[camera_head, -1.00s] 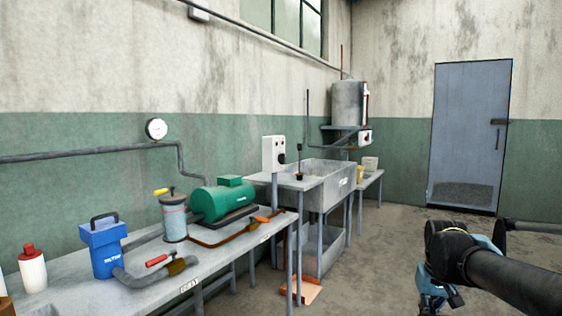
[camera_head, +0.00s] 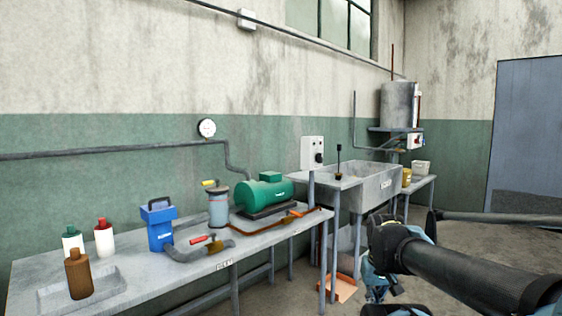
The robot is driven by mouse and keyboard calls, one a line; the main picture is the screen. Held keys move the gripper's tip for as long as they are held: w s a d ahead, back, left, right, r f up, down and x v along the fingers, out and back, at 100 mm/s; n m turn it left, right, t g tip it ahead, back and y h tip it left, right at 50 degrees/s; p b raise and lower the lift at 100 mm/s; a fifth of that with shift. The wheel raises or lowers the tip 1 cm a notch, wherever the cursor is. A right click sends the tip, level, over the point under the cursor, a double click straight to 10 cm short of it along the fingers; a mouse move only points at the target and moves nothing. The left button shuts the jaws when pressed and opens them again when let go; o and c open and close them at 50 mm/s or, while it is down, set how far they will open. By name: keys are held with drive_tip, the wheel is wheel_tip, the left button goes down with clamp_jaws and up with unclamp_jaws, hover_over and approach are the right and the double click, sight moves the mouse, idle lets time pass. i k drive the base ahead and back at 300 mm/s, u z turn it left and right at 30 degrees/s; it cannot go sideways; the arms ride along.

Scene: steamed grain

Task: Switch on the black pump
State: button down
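I can make out no pump with a black body. A green motor-like pump (camera_head: 263,192) lies on a dark base on the long grey bench. A blue box-shaped unit (camera_head: 159,228) with a dark handle stands to its left. A white control box (camera_head: 313,153) with a black knob stands behind the bench's right end, by the sink. My arm reaches in from the right. Its end, with black and light-blue parts, hangs low at the lower right, well apart from the pump and the box. My gripper's fingers cannot be made out clearly.
The grey bench (camera_head: 112,262) also bears several bottles, a clear cylinder (camera_head: 218,207) with a yellow handle and a red-handled valve pipe (camera_head: 200,248). A grey sink (camera_head: 374,188) stands at its right. An orange item (camera_head: 343,288) lies below. Open floor is at the right.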

sight(318, 157)
drive_tip(key=u, duration=1)
drive_tip(key=i, duration=1)
drive_tip(key=z, duration=0.05)
